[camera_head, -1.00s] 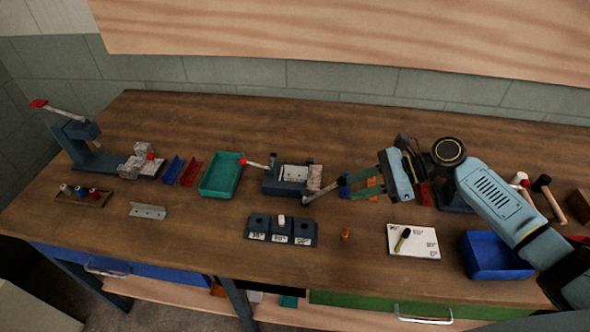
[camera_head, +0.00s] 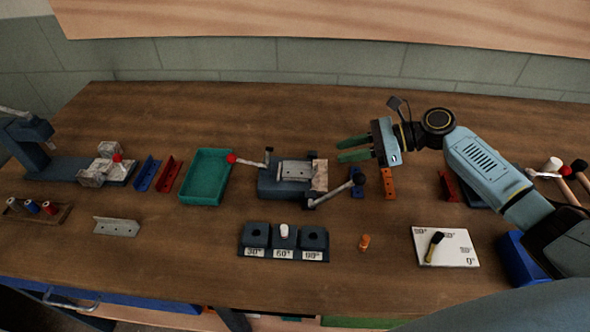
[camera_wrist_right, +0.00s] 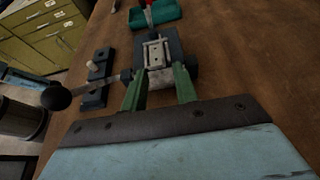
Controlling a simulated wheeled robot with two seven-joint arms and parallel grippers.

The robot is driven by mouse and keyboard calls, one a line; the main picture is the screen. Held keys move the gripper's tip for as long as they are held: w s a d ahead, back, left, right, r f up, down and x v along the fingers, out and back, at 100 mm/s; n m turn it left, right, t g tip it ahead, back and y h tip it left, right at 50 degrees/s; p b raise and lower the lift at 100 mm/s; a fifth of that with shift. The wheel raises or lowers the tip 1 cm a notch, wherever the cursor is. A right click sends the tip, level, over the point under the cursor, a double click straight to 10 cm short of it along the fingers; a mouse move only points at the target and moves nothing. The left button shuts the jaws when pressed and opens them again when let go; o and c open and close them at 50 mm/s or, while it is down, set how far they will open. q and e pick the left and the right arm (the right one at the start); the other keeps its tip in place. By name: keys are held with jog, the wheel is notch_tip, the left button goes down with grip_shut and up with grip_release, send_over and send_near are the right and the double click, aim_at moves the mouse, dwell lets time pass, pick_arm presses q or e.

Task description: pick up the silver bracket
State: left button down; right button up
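A silver bracket (camera_head: 116,226), an angled strip with small holes, lies on the wooden bench at the left front. Another silver plate-like piece (camera_head: 295,171) sits in the dark bending fixture (camera_head: 270,188) at mid-bench; it also shows in the wrist view (camera_wrist_right: 154,53). My right gripper (camera_head: 340,149) has green fingers held apart with nothing between them. It is above the bench behind and right of the fixture, far from the bracket on the left. In the wrist view its fingers (camera_wrist_right: 159,82) point towards the fixture. My left gripper is in neither view.
A teal tray (camera_head: 204,177) and red (camera_head: 168,176) and blue (camera_head: 146,173) brackets lie between the silver bracket and the fixture. Angle blocks (camera_head: 284,239) stand at the front. The fixture's black-knobbed lever (camera_head: 338,192) sticks out right. Bench around the silver bracket's right side is clear.

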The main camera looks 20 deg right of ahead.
aim_at(299, 162)
jog(key=x, duration=0.6)
jog(key=shift+a, duration=0.1)
jog(key=shift+b+x, duration=0.35)
jog(key=shift+x, duration=2.65)
jog(key=shift+f, duration=0.15)
jog(key=shift+c, duration=0.3)
grip_shut()
